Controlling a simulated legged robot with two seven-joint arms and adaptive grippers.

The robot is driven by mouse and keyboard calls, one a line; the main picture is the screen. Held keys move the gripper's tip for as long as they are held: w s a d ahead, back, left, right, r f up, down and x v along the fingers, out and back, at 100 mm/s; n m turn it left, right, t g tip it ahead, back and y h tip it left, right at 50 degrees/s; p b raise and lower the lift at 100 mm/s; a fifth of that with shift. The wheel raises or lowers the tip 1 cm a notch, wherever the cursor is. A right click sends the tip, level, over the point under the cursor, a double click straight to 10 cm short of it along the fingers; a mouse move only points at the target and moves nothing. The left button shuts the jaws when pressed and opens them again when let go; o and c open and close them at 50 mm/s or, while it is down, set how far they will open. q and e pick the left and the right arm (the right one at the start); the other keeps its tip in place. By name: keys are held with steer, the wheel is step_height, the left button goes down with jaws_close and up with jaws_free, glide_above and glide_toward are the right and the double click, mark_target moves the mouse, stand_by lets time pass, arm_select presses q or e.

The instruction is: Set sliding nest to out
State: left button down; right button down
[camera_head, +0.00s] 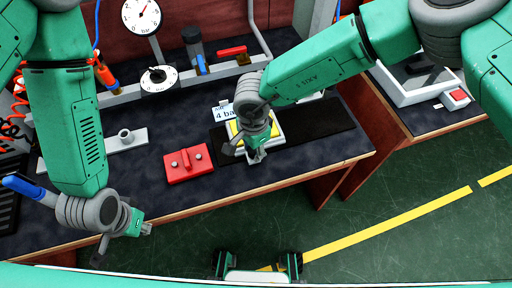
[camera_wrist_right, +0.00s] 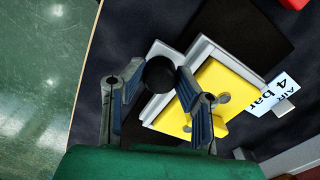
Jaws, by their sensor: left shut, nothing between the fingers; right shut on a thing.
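The sliding nest is a light grey frame (camera_wrist_right: 203,50) around a yellow plate (camera_wrist_right: 225,85) with round grey fittings. In the head view its yellow plate (camera_head: 235,129) shows beside my right gripper, at the left part of a black strip (camera_head: 325,122) on the bench. My right gripper (camera_head: 257,155) reaches down at the nest's near side and hides part of it. In the wrist view my right gripper (camera_wrist_right: 160,85) is shut on a round black knob (camera_wrist_right: 160,73) at the nest's frame. My left gripper (camera_head: 147,229) is shut and empty over the bench's front edge at left.
A red block (camera_head: 187,165) lies left of the nest. A "4 bar" label (camera_head: 224,113) stands behind it. A gauge (camera_head: 141,14), a dial (camera_head: 158,79) and a red-handled valve (camera_head: 232,51) line the back. The strip right of the nest is bare.

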steer(key=c, duration=1.5)
jaws_free()
steer(key=shift+a+r, duration=0.1)
steer(key=shift+a, duration=0.15)
steer(key=shift+c, duration=0.2)
steer(key=o, duration=0.3)
steer(key=shift+a, duration=0.4)
steer(key=shift+d+r, duration=0.1)
steer(key=shift+d, duration=0.1)
steer(key=r, duration=0.6)
steer(key=shift+d, duration=0.2)
arm_select(q)
steer(key=shift+a, duration=0.25)
arm_select(e)
steer(key=r, duration=0.5)
steer(key=shift+a+r, duration=0.25)
steer(key=shift+a, duration=0.05)
steer(key=shift+a, duration=0.1)
